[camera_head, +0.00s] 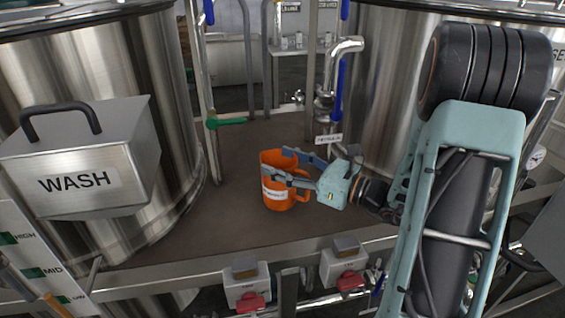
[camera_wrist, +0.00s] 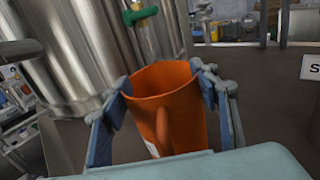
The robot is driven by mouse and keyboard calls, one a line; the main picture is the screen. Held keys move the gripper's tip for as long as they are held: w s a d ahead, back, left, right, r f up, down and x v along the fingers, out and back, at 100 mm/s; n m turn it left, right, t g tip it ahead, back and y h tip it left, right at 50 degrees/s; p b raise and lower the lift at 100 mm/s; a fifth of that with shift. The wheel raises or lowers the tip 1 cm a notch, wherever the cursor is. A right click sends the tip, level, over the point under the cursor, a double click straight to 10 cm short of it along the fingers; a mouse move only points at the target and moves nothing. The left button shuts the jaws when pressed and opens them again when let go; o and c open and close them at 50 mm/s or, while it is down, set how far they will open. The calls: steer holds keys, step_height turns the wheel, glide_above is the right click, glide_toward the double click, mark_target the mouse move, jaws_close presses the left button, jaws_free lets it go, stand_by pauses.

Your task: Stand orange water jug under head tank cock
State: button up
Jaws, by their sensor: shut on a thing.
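The orange water jug (camera_head: 284,199) is over the brown deck in the head view, roughly upright, with a white label on its side. My gripper (camera_head: 278,168) is shut on it, fingers on either side near the rim. In the wrist view the jug (camera_wrist: 186,105) sits between the fingers of my gripper (camera_wrist: 163,88), open top showing, handle towards the wrist. I cannot tell whether its base touches the deck. A bent metal spout (camera_head: 343,47) with a blue lever stands behind and right of the jug. Its small sign is unreadable, so I cannot tell if it is the head tank cock.
Large steel tanks stand left (camera_head: 150,50) and right (camera_head: 385,90). A green-handled valve (camera_head: 226,122) is on a pipe behind the jug. A WASH box (camera_head: 85,155) is at the left. The brown deck (camera_head: 215,225) is clear around the jug's left side.

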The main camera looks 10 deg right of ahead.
steer(key=shift+f, duration=0.2)
steer(key=o, duration=1.6)
steer(key=shift+r, duration=0.1)
steer(key=shift+c, duration=0.2)
steer(key=shift+r, duration=0.1)
steer(key=shift+s+d, duration=0.15)
steer(key=b+v, duration=0.1)
steer(key=v, duration=1)
steer(key=shift+s+d+b, duration=0.2)
steer(key=shift+s+b, duration=0.05)
steer(key=shift+b, duration=0.1)
